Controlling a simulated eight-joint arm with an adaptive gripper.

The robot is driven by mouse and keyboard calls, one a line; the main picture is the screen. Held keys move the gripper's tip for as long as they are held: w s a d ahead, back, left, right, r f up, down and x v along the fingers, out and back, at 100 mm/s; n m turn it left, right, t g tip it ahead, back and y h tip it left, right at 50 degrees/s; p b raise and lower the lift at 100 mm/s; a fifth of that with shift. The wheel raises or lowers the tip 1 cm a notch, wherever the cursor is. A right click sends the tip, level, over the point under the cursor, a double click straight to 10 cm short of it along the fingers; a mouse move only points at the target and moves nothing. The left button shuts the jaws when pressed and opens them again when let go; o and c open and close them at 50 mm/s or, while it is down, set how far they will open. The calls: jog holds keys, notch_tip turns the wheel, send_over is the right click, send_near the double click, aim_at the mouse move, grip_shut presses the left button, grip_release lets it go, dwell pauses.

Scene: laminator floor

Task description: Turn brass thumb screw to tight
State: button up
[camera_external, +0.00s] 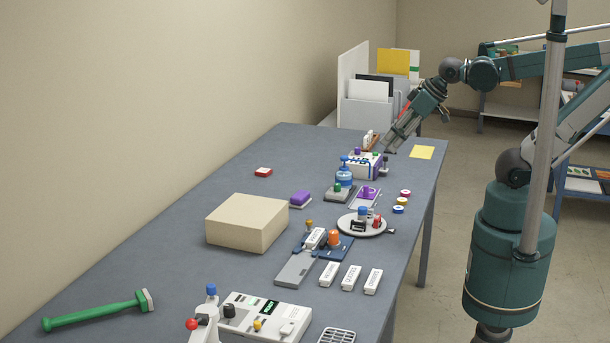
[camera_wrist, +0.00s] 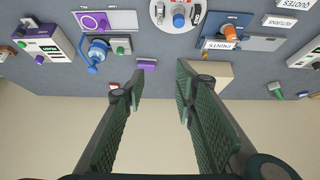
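I cannot tell for sure which part is the brass thumb screw. A small brass-coloured knob (camera_external: 309,224) stands by the blue plate in the external view; a similar one shows in the wrist view (camera_wrist: 205,54). Another yellowish knob (camera_external: 257,324) sits on the white control box at the front. My gripper (camera_external: 392,142) is over the far end of the table, close to a white and purple box (camera_external: 366,163). In the wrist view my gripper (camera_wrist: 157,78) is open, with nothing between its fingers. No screw is in its grasp.
A blue-grey table (camera_external: 160,260) carries a beige block (camera_external: 247,222), a round white turntable (camera_external: 350,226), a blue bottle (camera_external: 344,174), several white label blocks (camera_external: 349,277) and a green hammer (camera_external: 95,311). A paper rack (camera_external: 365,111) stands beyond. The table's left middle is mostly clear.

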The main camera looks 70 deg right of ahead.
jog(key=n+g+y+p, duration=0.4)
jog(key=n+g, duration=0.1)
jog(key=n, duration=0.8)
send_over(309, 225)
jog(key=s+d, duration=0.1)
jog(key=d, duration=0.4)
notch_tip(309, 225, down, 16)
jog(key=shift+a+r+n+g, duration=0.1)
jog(key=shift+r+n+g, duration=0.05)
jog(key=shift+n+g, duration=0.15)
jog(key=shift+b+x, duration=0.6)
jog(key=shift+x, duration=3.3)
